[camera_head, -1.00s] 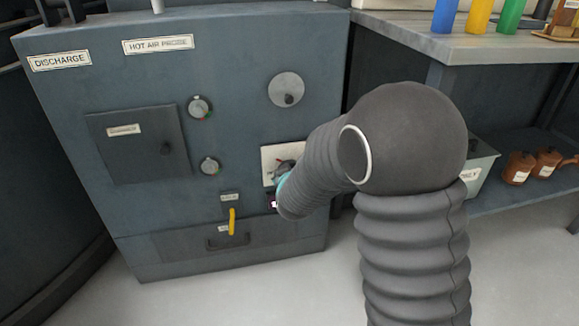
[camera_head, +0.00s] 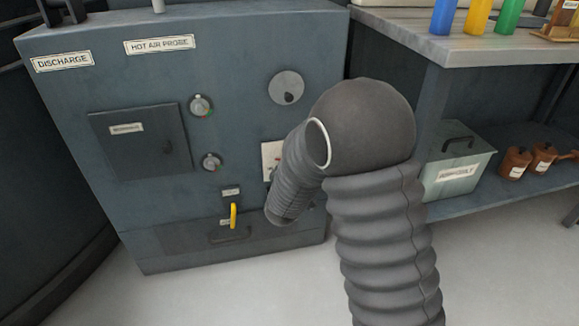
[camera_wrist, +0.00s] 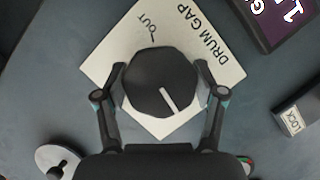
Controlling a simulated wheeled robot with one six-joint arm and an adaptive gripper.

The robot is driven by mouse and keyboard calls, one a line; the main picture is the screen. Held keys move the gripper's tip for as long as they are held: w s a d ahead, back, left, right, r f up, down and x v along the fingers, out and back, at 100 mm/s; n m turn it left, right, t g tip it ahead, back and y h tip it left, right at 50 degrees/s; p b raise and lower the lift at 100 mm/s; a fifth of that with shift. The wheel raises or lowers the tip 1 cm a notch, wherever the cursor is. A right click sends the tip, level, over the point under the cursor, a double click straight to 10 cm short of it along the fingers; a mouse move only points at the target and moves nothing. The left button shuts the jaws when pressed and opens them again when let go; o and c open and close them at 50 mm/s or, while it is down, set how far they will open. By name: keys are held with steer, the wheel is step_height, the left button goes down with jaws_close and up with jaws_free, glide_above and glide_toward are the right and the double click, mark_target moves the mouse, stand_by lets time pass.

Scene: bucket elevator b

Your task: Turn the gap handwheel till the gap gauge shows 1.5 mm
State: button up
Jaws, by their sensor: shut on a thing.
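In the wrist view, my gripper (camera_wrist: 160,98) is shut on a dark round knob (camera_wrist: 158,78) with a white pointer line, one finger on each side of it. The knob sits on a cream plate (camera_wrist: 215,58) reading "DRUM GAP" and "OUT". A dark display (camera_wrist: 283,18) with white digits shows at the upper right, cut off by the frame edge, so I cannot read the whole value. In the head view, the cream plate (camera_head: 267,158) is partly hidden behind my arm, and my gripper and the knob are hidden there.
A "LOCK" label (camera_wrist: 293,120) is on a part to the right in the wrist view. The grey cabinet (camera_head: 70,210) carries a yellow handle (camera_head: 233,215), two small dials and a disc with a dark knob (camera_head: 287,88). A workbench (camera_head: 460,40) stands at the right.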

steer(key=o, duration=1.1)
steer(key=shift+o, duration=0.2)
steer(key=v, duration=1.2)
steer(key=shift+d, duration=0.1)
